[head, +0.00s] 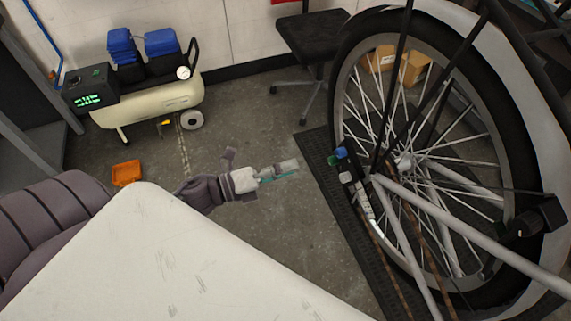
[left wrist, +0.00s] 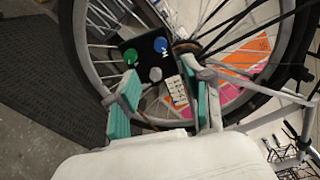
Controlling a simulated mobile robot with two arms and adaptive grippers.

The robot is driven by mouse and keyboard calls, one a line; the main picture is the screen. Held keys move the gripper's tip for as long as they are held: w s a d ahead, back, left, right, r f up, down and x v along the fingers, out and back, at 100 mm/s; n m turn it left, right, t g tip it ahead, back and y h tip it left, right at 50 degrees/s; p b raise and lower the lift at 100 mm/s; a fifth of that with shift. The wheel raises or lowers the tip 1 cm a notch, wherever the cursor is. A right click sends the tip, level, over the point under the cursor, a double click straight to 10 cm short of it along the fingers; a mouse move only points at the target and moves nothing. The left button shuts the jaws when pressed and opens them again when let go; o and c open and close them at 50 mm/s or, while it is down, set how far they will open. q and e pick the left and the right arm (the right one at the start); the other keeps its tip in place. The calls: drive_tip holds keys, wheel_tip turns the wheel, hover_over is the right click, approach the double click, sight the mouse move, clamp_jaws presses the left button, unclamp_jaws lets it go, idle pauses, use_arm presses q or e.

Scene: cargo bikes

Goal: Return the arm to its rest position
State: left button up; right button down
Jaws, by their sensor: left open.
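My left arm reaches in from the left in the head view. Its gripper (head: 280,172) is over the floor, left of the bike wheel (head: 345,110). In the left wrist view the gripper (left wrist: 168,92) shows two teal-padded fingers spread apart, with nothing held between them. Beyond them is a black box with blue, green and white round parts (left wrist: 143,45), in front of the spokes. A blue and green part (head: 341,155) also shows near the wheel hub in the head view. My right gripper is in neither view.
A cream air compressor (head: 150,103) stands at the back left. An orange tray (head: 126,172) lies on the floor. A black stool (head: 315,35) stands by the wall. A black mat (head: 345,225) lies under the wheel. Floor between compressor and mat is mostly clear.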

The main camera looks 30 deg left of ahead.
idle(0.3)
use_arm(q)
drive_tip(key=a+f+n+y, duration=0.4)
drive_tip(key=f+n, duration=0.2)
drive_tip(key=f, duration=0.3)
drive_tip(key=a+f+n+y, duration=0.3)
drive_tip(key=f+n, duration=0.3)
drive_tip(key=f, duration=0.4)
drive_tip(key=s+a+f+n+g+y, duration=0.1)
drive_tip(key=s+f+n+g+y, duration=0.15)
drive_tip(key=s+f+n, duration=0.4)
drive_tip(key=s+a+f+n+g+y, duration=0.1)
drive_tip(key=s+f+g, duration=0.25)
drive_tip(key=f, duration=0.65)
drive_tip(key=s+d+f+n+g, duration=0.3)
drive_tip(key=s+f, duration=0.3)
drive_tip(key=s, duration=0.6)
drive_tip(key=s+d+f+n+g, duration=0.4)
drive_tip(key=s+f, duration=0.3)
drive_tip(key=s, duration=0.4)
drive_tip(key=shift+s+d+f+n, duration=0.25)
drive_tip(key=shift+s+d+n, duration=0.1)
drive_tip(key=shift+d+n, duration=0.35)
drive_tip(key=shift+w+y, duration=0.1)
drive_tip(key=shift+y, duration=0.15)
